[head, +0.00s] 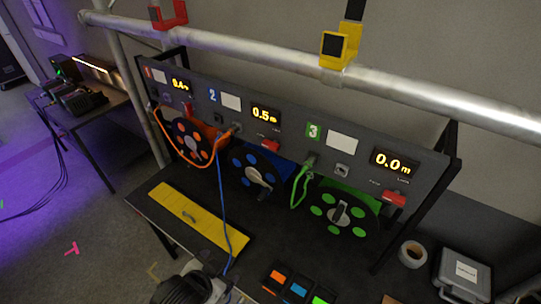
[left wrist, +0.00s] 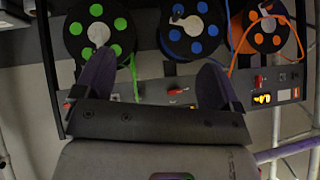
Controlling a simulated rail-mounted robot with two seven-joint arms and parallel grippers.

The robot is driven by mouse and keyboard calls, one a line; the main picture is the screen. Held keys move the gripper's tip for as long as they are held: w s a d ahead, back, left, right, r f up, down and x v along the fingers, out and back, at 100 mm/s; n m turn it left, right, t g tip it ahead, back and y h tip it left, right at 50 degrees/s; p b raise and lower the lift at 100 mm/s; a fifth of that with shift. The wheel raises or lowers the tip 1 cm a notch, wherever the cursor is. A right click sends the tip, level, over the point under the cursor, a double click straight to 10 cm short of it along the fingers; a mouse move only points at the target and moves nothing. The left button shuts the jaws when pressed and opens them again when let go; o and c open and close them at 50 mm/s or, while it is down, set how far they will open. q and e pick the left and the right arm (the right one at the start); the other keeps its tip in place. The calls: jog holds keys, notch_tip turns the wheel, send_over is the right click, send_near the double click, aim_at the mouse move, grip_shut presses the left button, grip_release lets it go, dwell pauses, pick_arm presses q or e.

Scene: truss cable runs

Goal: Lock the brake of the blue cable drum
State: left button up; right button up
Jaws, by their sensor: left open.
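The blue cable drum (head: 246,166) sits in the middle bay of the panel, under the white "2" and a display reading 0.5 m. Its red brake lever (head: 270,146) is just below that display; I cannot read which mark it points to. In the left wrist view, seen upside down, the blue drum (left wrist: 207,30) is at the top and the red lever (left wrist: 178,91) shows between my fingers. My left gripper (left wrist: 157,65) is open and empty, its fingers spread in front of the panel. I cannot tell any contact. My right gripper is not in view.
The orange drum (head: 190,142) and green drum (head: 340,212) flank it, each with a red lever. A blue cable (head: 222,205) hangs over the table front. A yellow plate (head: 198,215) lies on the table. A metal truss tube (head: 250,50) crosses above the panel.

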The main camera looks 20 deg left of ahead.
pick_arm(q)
jog(key=w+a+r+m+t+y+b, duration=0.1)
jog(key=w+a+r+t+b, duration=0.25)
jog(key=w, duration=0.65)
jog(key=w+a+r+m+t+y+b, duration=0.15)
jog(key=w+a+r+b, duration=0.25)
jog(key=w, duration=0.6)
jog(key=n+t+h, duration=0.4)
jog(key=h, duration=0.2)
send_near(269, 146)
jog(key=w, duration=0.3)
jog(key=w+d+p, duration=0.1)
jog(key=w, duration=0.5)
jog(key=shift+d+p, duration=0.2)
jog(key=shift+p, duration=0.2)
jog(key=shift+w+d+f, duration=0.1)
jog(key=shift+w+d, duration=0.05)
jog(key=shift+w, duration=0.8)
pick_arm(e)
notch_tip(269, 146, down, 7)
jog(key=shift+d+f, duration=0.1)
pick_arm(q)
jog(key=shift+c, duration=0.4)
jog(key=c, duration=0.8)
jog(key=shift+c, duration=0.2)
